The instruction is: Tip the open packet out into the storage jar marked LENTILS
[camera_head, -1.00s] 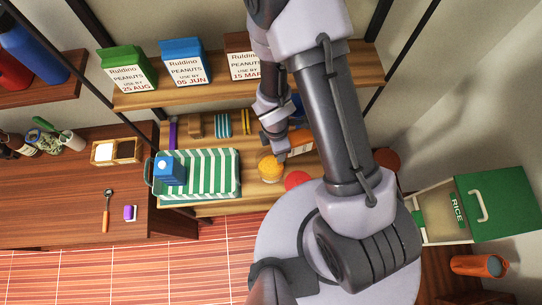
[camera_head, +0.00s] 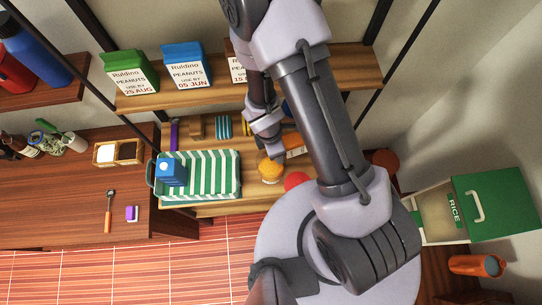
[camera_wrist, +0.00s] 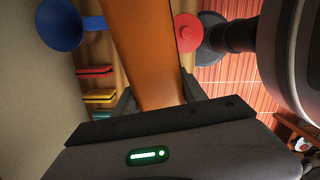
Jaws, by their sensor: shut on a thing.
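My gripper (camera_wrist: 158,98) is shut on an orange packet (camera_wrist: 146,45), which fills the space between its fingers in the wrist view. In the head view the packet (camera_head: 294,146) shows as a small orange patch behind my arm, above the lower wooden shelf. Its open end and its tilt cannot be made out. A round container with yellow-orange contents (camera_head: 270,171) stands just below my gripper in the head view. No LENTILS marking can be read on it. A red round lid-like thing (camera_head: 295,180) lies to its right, and a red disc (camera_wrist: 187,33) shows in the wrist view.
A green-striped tray (camera_head: 225,178) with a blue box (camera_head: 171,171) lies left of the round container. Peanut cartons (camera_head: 186,67) stand on the shelf above. A green-lidded bin marked RICE (camera_head: 450,208) is at right. A blue bowl-like thing (camera_wrist: 58,25) shows in the wrist view.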

